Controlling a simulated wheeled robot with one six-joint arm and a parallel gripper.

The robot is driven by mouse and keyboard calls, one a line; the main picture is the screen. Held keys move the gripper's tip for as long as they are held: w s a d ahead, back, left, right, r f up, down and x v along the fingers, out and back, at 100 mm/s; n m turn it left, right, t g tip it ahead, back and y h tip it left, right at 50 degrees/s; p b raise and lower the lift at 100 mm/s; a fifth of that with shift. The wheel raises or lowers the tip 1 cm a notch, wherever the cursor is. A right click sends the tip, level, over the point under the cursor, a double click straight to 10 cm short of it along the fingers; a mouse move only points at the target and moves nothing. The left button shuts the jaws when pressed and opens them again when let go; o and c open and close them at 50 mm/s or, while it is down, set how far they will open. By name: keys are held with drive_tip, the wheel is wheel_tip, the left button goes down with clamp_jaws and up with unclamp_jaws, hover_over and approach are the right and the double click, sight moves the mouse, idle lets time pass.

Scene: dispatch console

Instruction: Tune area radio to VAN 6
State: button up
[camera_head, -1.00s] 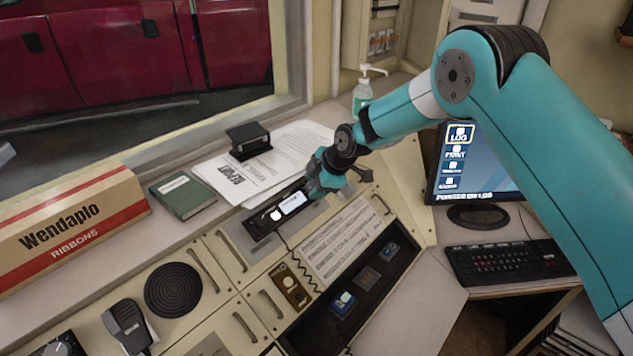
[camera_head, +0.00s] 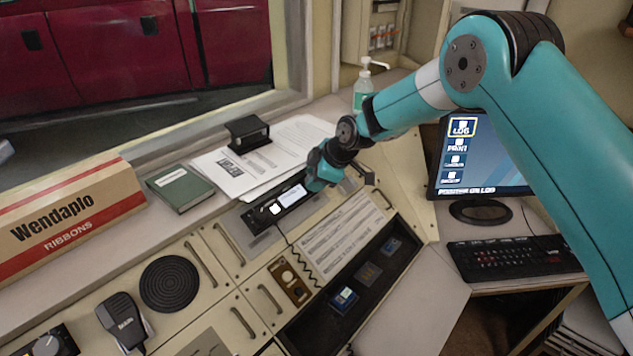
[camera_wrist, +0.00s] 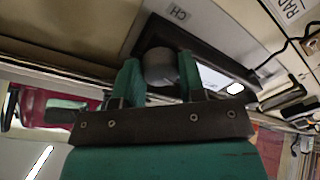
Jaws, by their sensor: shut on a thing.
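The area radio (camera_head: 262,222) is a dark, narrow panel set into the sloped console, with a small lit display (camera_head: 291,196) whose text is too small to read. My gripper (camera_head: 318,178) is at the radio's right end and hides that part in the head view. In the wrist view, my gripper's teal fingers (camera_wrist: 160,80) stand on either side of a round grey knob (camera_wrist: 158,66) and are closed on it. A "CH" label (camera_wrist: 178,13) is on the panel next to the knob. The lit display (camera_wrist: 215,80) also shows beyond one finger.
Papers (camera_head: 255,160) and a black stand (camera_head: 248,134) lie behind the radio. A green book (camera_head: 181,188) and a ribbon box (camera_head: 70,220) are to the left. A pump bottle (camera_head: 363,88) stands behind my arm. A monitor (camera_head: 483,160) and keyboard (camera_head: 512,263) are to the right.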

drive_tip(key=m+b, duration=0.2)
drive_tip(key=m, duration=0.2)
drive_tip(key=shift+f+m, duration=0.15)
drive_tip(key=shift+m, duration=0.15)
drive_tip(key=shift+s+m+t+b, duration=0.1)
drive_tip(key=shift+m+t+b, duration=0.55)
drive_tip(key=shift+m, duration=1.65)
drive_tip(key=shift+g, duration=0.25)
drive_tip(key=o, duration=0.7)
drive_tip(key=shift+c, duration=0.2)
drive_tip(key=shift+d+r, duration=0.1)
drive_tip(key=shift+r, duration=0.1)
drive_tip(key=b+v, duration=0.3)
drive_tip(key=v, duration=1.4)
drive_tip(key=shift+d, duration=0.25)
drive_tip(key=shift+s, duration=0.1)
